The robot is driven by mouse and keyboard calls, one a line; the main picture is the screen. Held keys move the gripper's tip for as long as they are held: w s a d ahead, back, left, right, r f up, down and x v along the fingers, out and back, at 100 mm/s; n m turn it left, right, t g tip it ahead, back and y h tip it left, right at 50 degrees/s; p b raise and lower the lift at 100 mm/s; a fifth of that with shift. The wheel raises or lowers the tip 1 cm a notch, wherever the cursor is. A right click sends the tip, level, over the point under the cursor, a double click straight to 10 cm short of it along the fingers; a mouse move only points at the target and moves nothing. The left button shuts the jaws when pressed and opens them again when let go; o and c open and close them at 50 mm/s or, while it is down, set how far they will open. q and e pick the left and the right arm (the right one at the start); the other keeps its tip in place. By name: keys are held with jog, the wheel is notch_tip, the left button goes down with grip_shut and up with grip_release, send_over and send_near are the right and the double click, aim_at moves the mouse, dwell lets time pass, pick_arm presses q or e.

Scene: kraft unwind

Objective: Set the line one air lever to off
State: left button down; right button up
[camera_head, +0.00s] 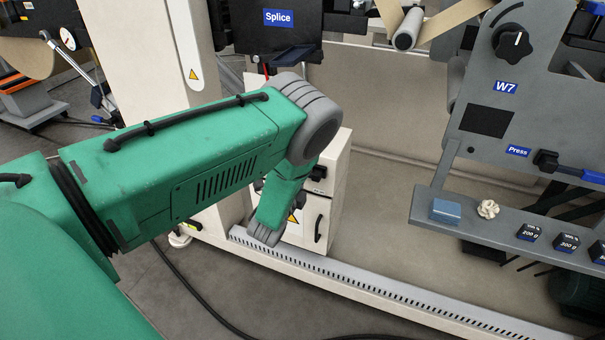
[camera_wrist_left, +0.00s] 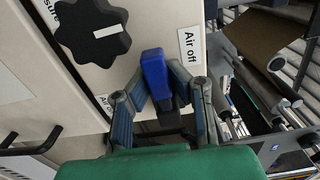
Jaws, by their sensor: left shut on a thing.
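The air lever (camera_wrist_left: 154,73) has a blue handle and stands out from the cream cabinet face in the left wrist view. My left gripper (camera_wrist_left: 160,84) has its fingers on both sides of the handle and is shut on it. The "Air off" label (camera_wrist_left: 190,48) is just right of the handle. Another label (camera_wrist_left: 103,104), partly covered by a finger, is at the lower left. In the head view my green left arm reaches to the cream cabinet (camera_head: 335,190); its gripper and the lever are hidden there. My right gripper is not in view.
A black knob (camera_wrist_left: 93,33) is left of the lever, close to my gripper. In the head view, a grey shelf (camera_head: 480,232) with a blue block (camera_head: 445,211) and several weights stands at the right. A slotted rail (camera_head: 390,300) runs along the floor.

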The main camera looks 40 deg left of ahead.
pick_arm(q)
jog(key=c, duration=1.5)
grip_release()
jog(key=shift+s+d+f, duration=0.2)
jog(key=shift+f, duration=0.15)
jog(key=shift+w+r, duration=0.1)
jog(key=shift+r, duration=0.05)
jog(key=v, duration=1.2)
jog(key=shift+a, duration=0.1)
